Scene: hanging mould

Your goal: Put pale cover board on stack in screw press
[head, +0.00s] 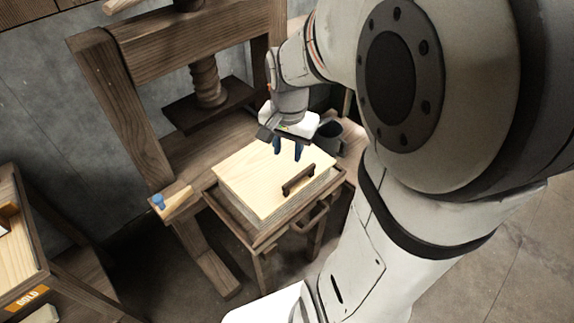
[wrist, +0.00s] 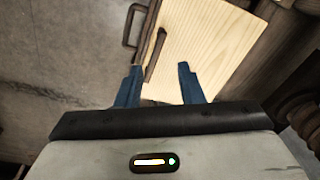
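The pale cover board (head: 250,178), with a dark bar handle (head: 299,181), lies flat on top of a layered grey stack (head: 240,208). The stack sits on a wooden tray (head: 222,211) in front of the screw press (head: 140,110). The press's dark plate (head: 185,112) is raised, hanging from its screw (head: 207,82). My gripper (head: 288,154) is over the board's far right part, with its blue fingers apart and nothing between them. In the wrist view the board (wrist: 212,45) and its handle (wrist: 154,52) show beyond the open fingertips (wrist: 160,68).
The tray has a dark pull handle (head: 307,218) at its front right. A dark bucket (head: 352,137) stands right of my gripper. A blue knob (head: 158,201) is on the press's left side. A wooden bench with a GOLD label (head: 27,298) is at lower left.

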